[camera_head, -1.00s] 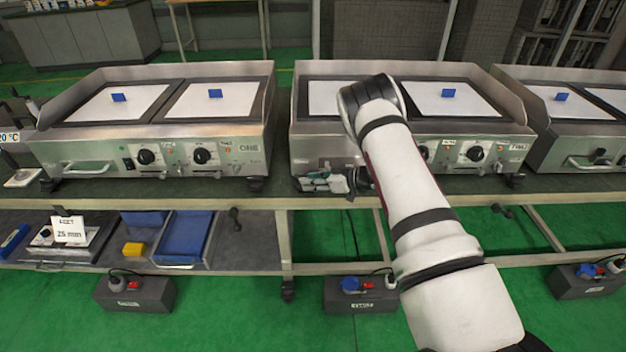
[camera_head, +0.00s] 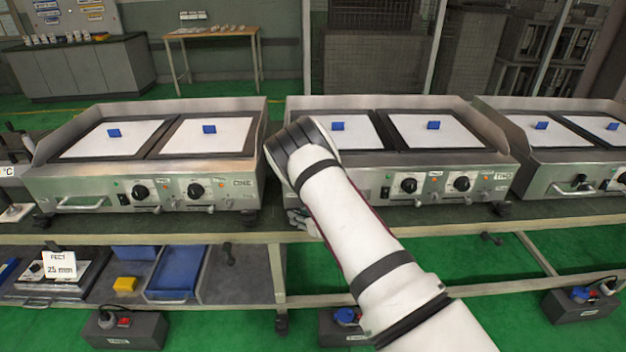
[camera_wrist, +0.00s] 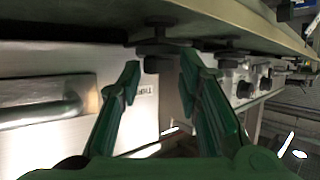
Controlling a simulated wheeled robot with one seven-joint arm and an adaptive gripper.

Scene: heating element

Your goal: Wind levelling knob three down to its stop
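The levelling knob (camera_wrist: 158,48) is a dark stepped foot at a griddle corner in the wrist view, which shows the scene upside down. A small label (camera_wrist: 146,90) beside it seems to read THREE. My gripper (camera_wrist: 160,66) is open, with one green finger on each side of the knob and gaps visible. I cannot tell how deep the knob lies between the fingertips. In the head view my gripper (camera_head: 300,220) is mostly hidden by my arm, at the front left corner of the middle griddle (camera_head: 440,187).
The bench edge (camera_head: 400,231) runs below the griddles. In the wrist view a bar handle (camera_wrist: 45,100) is close on the left and another griddle's dials (camera_wrist: 245,90) are on the right. Griddle ONE (camera_head: 150,195) stands left of the gripper.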

